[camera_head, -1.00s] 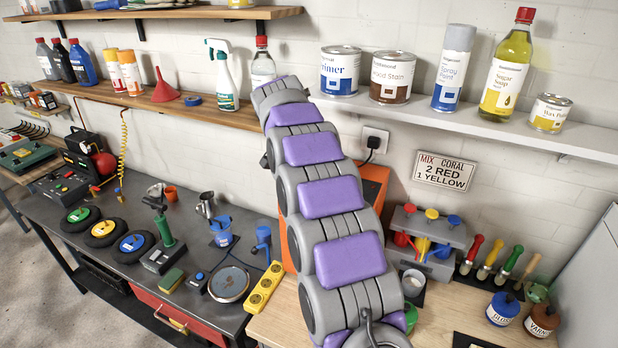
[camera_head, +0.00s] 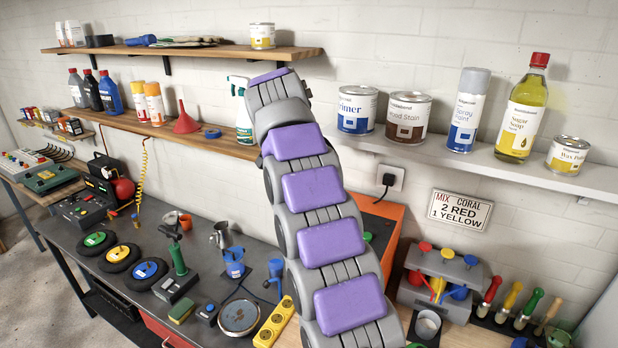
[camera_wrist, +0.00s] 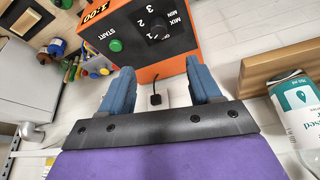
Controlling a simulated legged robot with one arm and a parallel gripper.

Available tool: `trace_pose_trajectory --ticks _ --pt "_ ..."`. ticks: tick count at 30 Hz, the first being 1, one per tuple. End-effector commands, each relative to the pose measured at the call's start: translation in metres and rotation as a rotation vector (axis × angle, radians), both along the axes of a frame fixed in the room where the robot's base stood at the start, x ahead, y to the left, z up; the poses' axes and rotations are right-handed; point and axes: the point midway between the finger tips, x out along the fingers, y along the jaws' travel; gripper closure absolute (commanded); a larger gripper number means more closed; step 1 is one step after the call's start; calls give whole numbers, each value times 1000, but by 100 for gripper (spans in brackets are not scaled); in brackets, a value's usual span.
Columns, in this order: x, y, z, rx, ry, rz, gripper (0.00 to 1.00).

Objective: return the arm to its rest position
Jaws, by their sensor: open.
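My arm (camera_head: 325,220), grey with purple pads, rises from the bottom of the head view and reaches up and back toward the wall shelves. Its far end hides my gripper in that view. In the wrist view my gripper (camera_wrist: 158,88) shows two blue fingers spread wide apart, with nothing between them. Beyond the fingers are the white wall and a black plug in a socket (camera_wrist: 155,99). An orange machine (camera_wrist: 140,35) with a green start button and a dial stands close past the fingertips; I cannot tell the exact gap.
A wooden shelf (camera_head: 200,140) with bottles and a white shelf (camera_head: 480,160) with cans flank the arm. A spray bottle (camera_wrist: 300,115) is near the gripper's right side. The dark bench (camera_head: 120,215) holds wheels and tools. A paint dispenser (camera_head: 440,280) stands right of the arm.

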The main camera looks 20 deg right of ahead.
Motion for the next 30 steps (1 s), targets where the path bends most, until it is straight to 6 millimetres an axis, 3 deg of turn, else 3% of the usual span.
trace_pose_trajectory --ticks 10,14,23,30 --pt "-1 0 0 0 0 2 37" --pt "-9 1 0 -1 18 34 37" --pt "-73 8 -17 7 148 234 37" --pt "-141 17 -43 38 249 408 37"
